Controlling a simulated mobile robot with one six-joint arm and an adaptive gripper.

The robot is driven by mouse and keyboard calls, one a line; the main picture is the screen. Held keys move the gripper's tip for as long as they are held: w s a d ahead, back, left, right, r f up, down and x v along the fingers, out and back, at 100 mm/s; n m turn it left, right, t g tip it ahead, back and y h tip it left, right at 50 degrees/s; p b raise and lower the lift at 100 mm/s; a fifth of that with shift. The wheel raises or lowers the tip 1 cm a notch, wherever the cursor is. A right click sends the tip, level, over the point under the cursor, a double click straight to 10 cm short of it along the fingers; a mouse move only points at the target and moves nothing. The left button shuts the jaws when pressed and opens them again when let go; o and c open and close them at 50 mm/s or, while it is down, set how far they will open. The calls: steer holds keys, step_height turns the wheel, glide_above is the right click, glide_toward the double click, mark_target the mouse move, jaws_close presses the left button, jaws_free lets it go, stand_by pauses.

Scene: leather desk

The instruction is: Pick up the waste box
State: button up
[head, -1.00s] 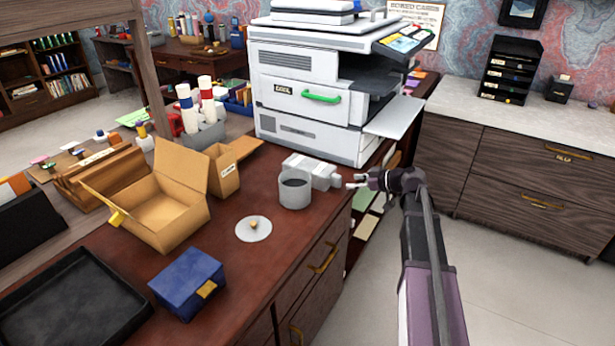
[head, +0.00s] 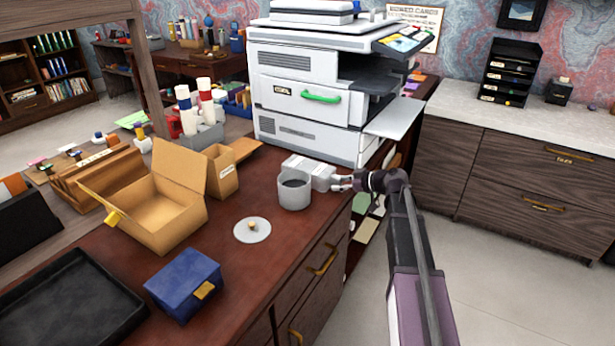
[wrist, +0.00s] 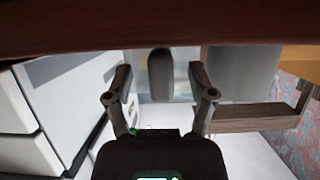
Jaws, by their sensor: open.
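The pale grey-white box (head: 312,170), which I take to be the waste box, lies on the dark red desk in front of the printer, behind the grey cup. No label on it is readable. My gripper (head: 334,183) is at its right end, level with it near the desk edge. In the wrist view, my gripper (wrist: 160,78) is open, with a finger on each side of the box's pale, see-through-looking body (wrist: 182,78) and a dark rounded part (wrist: 160,74). I cannot tell whether the fingers touch it.
The grey cup (head: 294,192) stands close in front of the box. The printer (head: 305,100) rises behind, with a tray (head: 396,120) sticking out above right. A white disc (head: 252,230), blue box (head: 183,284) and open carton (head: 155,215) lie nearer. The floor at right is clear.

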steer(key=shift+w+a+f, duration=0.25)
steer(key=shift+w+a, duration=0.15)
steer(key=shift+a, duration=0.15)
steer(key=shift+c, duration=0.2)
jaws_close()
